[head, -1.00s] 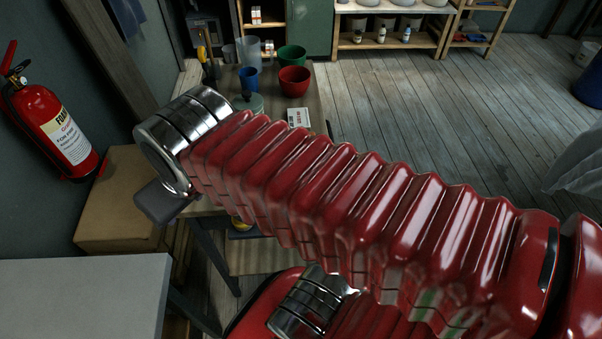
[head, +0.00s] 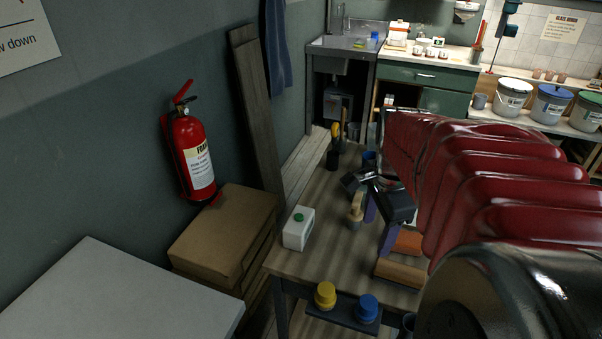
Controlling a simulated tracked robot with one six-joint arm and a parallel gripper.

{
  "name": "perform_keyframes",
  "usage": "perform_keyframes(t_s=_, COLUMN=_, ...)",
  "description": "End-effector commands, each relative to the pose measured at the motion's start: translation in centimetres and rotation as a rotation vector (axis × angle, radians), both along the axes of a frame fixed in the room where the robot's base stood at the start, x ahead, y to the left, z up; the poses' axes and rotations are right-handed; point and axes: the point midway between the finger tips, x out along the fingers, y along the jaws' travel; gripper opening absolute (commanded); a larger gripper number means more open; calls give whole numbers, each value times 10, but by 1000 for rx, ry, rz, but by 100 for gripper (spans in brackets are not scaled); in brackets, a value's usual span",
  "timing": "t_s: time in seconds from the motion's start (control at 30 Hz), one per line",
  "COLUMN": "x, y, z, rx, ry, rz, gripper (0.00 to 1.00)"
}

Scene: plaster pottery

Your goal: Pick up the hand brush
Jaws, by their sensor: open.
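A small upright tool with a pale wooden handle and a darker lower end (head: 356,207) stands on the wooden workbench (head: 322,205); it may be the hand brush, but it is too small to be sure. My gripper (head: 380,226) hangs over the bench just right of it, open, with two purple fingers pointing down. I cannot tell whether a finger touches the tool. The bench area behind the gripper and my red arm is hidden.
A white box with a green button (head: 299,229) stands left on the bench. A tan roller-like piece (head: 400,273) lies in front of the gripper. A dark tool holder (head: 333,158) is behind.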

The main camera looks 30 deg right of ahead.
Motion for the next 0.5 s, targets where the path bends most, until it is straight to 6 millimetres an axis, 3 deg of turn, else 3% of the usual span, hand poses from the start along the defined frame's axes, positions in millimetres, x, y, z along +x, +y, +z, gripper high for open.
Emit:
perform_keyframes(t_s=0.03, x=-6, y=-17, z=-6, rx=21, ry=15, rz=-110, gripper=59)
perform_keyframes(t_s=0.2, x=-25, y=-58, z=-19, rx=74, ry=50, rz=-427, gripper=59)
perform_keyframes(t_s=0.33, x=-34, y=-75, z=-25, rx=95, ry=64, rz=-566, gripper=59)
perform_keyframes(t_s=0.5, x=-38, y=-79, z=-27, rx=102, ry=69, rz=-611, gripper=59)
